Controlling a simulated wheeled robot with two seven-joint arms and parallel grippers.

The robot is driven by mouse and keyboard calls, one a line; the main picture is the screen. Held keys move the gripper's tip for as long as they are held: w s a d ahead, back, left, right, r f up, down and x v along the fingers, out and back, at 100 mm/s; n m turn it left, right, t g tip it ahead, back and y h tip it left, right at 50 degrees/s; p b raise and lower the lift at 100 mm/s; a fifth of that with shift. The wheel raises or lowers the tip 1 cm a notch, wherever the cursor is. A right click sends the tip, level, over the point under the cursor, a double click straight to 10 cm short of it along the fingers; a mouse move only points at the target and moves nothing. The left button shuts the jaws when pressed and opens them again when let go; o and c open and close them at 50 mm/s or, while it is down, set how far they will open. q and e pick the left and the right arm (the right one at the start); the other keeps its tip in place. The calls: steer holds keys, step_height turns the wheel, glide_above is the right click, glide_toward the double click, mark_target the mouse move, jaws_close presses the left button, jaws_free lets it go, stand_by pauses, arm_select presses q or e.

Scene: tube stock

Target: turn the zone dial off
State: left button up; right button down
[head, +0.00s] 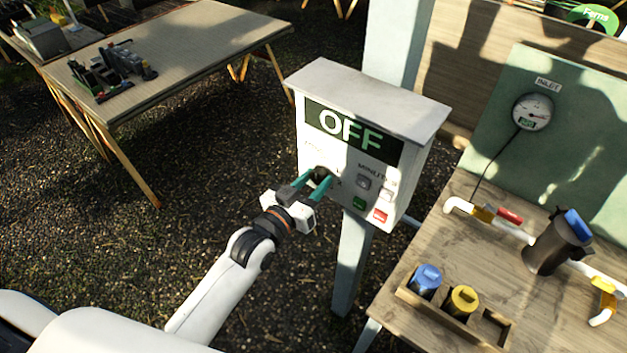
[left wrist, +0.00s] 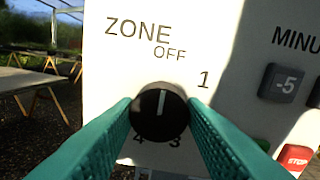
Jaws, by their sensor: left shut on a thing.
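The zone dial (left wrist: 159,112) is a round black knob with a white pointer line on the white face of the control box (head: 425,128). In the left wrist view the pointer stands nearly straight up, toward the OFF mark (left wrist: 170,53); 1, 3 and 4 also show around the knob. The box's dark display (head: 350,133) reads OFF. My left gripper (head: 319,183) is shut on the dial, its teal fingers on either side of it. My right gripper is out of view.
Right of the dial are grey minute buttons (head: 363,182), a green button (head: 359,203) and a red STOP button (head: 380,215). Gravel lies left of the box.

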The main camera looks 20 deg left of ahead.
arm_select(q)
steer(key=o, duration=1)
steer(key=shift+b+v, duration=1.85)
steer(key=shift+v, duration=4.15)
